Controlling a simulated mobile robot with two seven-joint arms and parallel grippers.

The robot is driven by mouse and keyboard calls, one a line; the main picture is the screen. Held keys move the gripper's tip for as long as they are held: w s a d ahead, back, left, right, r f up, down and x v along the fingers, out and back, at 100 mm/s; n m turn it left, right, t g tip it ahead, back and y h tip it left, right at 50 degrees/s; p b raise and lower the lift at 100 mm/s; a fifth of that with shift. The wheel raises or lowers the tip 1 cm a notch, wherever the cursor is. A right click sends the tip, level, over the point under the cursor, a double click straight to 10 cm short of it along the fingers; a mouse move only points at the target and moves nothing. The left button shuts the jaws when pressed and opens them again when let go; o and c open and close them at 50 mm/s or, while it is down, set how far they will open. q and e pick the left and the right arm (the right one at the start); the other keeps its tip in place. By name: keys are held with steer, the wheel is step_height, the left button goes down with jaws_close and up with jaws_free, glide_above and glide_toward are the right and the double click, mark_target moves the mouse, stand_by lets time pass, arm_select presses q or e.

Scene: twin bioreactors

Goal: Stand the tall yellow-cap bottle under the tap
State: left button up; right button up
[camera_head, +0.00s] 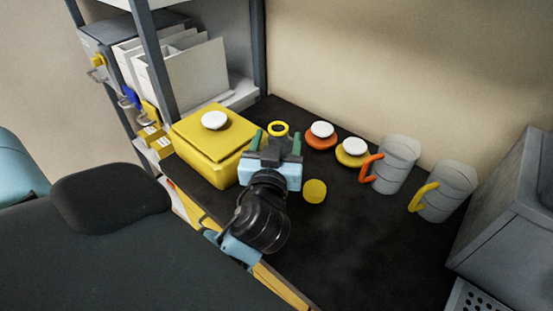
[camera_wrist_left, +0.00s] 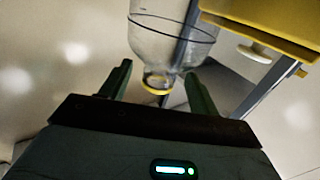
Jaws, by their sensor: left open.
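My left gripper (camera_head: 276,136) is over the dark bench with its two green fingers apart. A yellow ring (camera_head: 278,128) shows at the far side of the fingertips. In the left wrist view a clear bottle (camera_wrist_left: 165,40) has a yellow ring at its neck (camera_wrist_left: 158,84). The neck appears between the open left fingers (camera_wrist_left: 160,85), with a gap on both sides. The bottle's body is cut off by the picture's top edge, and in the head view it is not clearly visible. I cannot pick out the tap for certain. My right gripper is not in view.
A yellow box (camera_head: 205,145) with a white knob is left of the gripper. A yellow disc (camera_head: 315,190) lies to its right. Orange (camera_head: 321,141) and yellow (camera_head: 352,158) white-knobbed pieces and two jugs (camera_head: 396,165) (camera_head: 448,190) stand beyond. The front bench is clear.

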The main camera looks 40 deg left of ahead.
arm_select(q)
steer(key=x, duration=0.2)
steer(key=shift+w+a, duration=0.2)
steer(key=shift+w, duration=0.05)
steer(key=shift+c, duration=0.4)
jaws_close()
